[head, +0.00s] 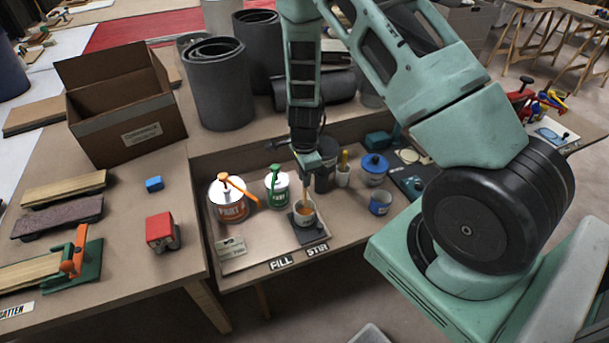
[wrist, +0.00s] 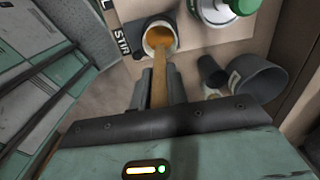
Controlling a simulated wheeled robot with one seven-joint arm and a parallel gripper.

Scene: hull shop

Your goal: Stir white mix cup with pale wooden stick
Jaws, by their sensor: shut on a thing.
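The white mix cup (head: 304,215) stands on a dark square pad (head: 307,235) by the STIR label, with orange-brown contents. It also shows in the wrist view (wrist: 147,42). The pale wooden stick (wrist: 159,78) runs from between my gripper's fingers down into the cup. My gripper (head: 312,176) is shut on the stick above the cup, and the fingers (wrist: 160,90) show on both sides of it in the wrist view. The stick's lower end is inside the cup, at or in the contents; how deep I cannot tell.
An orange-pump paint can (head: 230,207) and a green-pump can (head: 277,190) stand left of the cup. A blue-banded cup (head: 380,203), a blue-lidded pot (head: 374,170) and a dark container (head: 325,179) are close by. A cardboard box (head: 130,130) sits farther left.

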